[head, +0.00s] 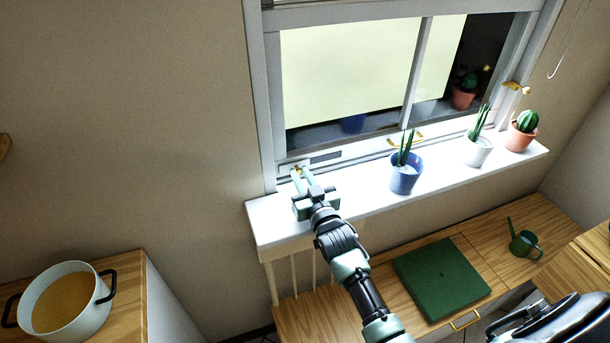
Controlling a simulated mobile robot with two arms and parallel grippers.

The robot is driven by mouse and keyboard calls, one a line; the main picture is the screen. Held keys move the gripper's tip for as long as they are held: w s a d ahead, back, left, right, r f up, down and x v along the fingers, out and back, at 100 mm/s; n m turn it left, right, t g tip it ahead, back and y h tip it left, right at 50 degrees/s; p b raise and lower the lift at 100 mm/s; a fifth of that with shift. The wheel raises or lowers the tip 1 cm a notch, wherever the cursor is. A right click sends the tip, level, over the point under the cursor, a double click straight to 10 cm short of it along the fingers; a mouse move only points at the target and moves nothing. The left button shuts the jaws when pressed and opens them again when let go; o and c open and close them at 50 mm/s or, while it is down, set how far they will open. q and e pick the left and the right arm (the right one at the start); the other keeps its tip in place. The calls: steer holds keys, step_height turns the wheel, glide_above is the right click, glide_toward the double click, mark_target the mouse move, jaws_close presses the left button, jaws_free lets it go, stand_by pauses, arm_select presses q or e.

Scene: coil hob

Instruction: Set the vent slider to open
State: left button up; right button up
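The vent strip (325,157) is a pale bar with a dark slot, set low in the window frame at its left end. A small brass slider knob (298,169) shows at the strip's left end. My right gripper (301,173) reaches over the sill with its fingertips at the knob. The fingers partly cover the knob, and I cannot tell whether they are closed on it. My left gripper is not in view.
On the white sill (350,196) stand a blue pot (405,181), a white pot (478,152) and a terracotta cactus pot (521,137), all right of my gripper. A brass window catch (405,140) is on the frame. Below are a green cushion (441,278) and a watering can (524,243).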

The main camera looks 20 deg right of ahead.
steer(key=o, duration=0.3)
steer(key=shift+a+f, duration=0.1)
steer(key=shift+a, duration=0.15)
steer(key=shift+o, duration=0.2)
steer(key=shift+a, duration=0.1)
steer(key=shift+s, duration=0.1)
steer(key=shift+s, duration=0.35)
steer(key=s+b, duration=0.1)
steer(key=s, duration=0.6)
steer(key=shift+a+b, duration=0.2)
steer(key=shift+b, duration=0.2)
